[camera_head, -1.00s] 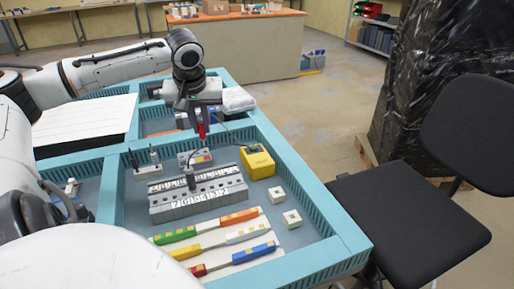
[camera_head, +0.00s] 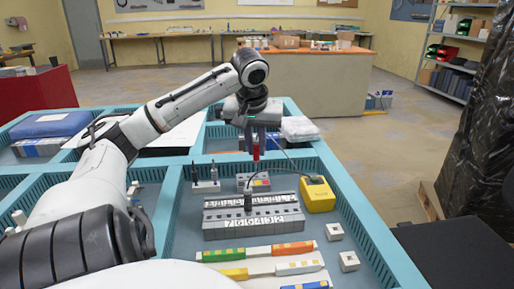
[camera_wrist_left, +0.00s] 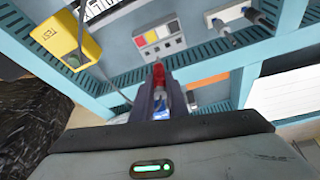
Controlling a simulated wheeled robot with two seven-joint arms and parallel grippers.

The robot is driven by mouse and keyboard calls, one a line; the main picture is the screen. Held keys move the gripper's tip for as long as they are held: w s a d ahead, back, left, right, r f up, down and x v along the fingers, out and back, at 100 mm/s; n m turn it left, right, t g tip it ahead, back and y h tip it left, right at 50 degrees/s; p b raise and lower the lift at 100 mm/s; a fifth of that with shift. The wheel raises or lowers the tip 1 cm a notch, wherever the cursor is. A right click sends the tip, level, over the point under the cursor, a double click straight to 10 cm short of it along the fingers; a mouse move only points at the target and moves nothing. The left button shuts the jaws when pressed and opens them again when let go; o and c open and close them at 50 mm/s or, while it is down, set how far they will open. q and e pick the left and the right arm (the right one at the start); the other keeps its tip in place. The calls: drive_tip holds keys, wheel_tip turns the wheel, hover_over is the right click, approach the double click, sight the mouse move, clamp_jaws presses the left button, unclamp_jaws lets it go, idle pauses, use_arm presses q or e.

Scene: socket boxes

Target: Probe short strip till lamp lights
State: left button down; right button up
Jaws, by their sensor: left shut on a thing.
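My left gripper (camera_head: 262,138) points down, shut on a red probe (camera_head: 256,154), whose tip stands above the small grey block with coloured squares (camera_head: 262,184). In the left wrist view the red probe (camera_wrist_left: 158,76) sticks out between the fingers, and the coloured block (camera_wrist_left: 160,40) lies beyond it. I cannot tell whether the tip touches anything. In front is a grey numbered strip (camera_head: 222,230) with a black probe (camera_head: 248,202) standing in it. A yellow tester box (camera_head: 319,196) with a cable stands right of the strip. No lit lamp can be made out.
Coloured bars (camera_head: 270,250) lie in front. Black plugs on a white base (camera_head: 204,186) stand left of the coloured block. A black chair (camera_head: 450,262) is at the right.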

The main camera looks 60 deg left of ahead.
use_arm(q)
wheel_tip(320, 180, down, 2)
drive_tip(key=shift+f+b, duration=0.15)
drive_tip(key=shift+b, duration=0.6)
drive_tip(key=shift+r, duration=0.3)
drive_tip(key=shift+r+p, duration=0.1)
drive_tip(key=shift+p, duration=0.3)
use_arm(e)
drive_tip(key=shift+f, duration=0.7)
drive_tip(key=shift+r, duration=0.1)
use_arm(q)
drive_tip(key=shift+p, duration=0.4)
use_arm(e)
drive_tip(key=shift+r, duration=0.3)
use_arm(q)
drive_tip(key=shift+f, duration=0.4)
drive_tip(key=c, duration=2.3)
unclamp_jaws()
clamp_jaws()
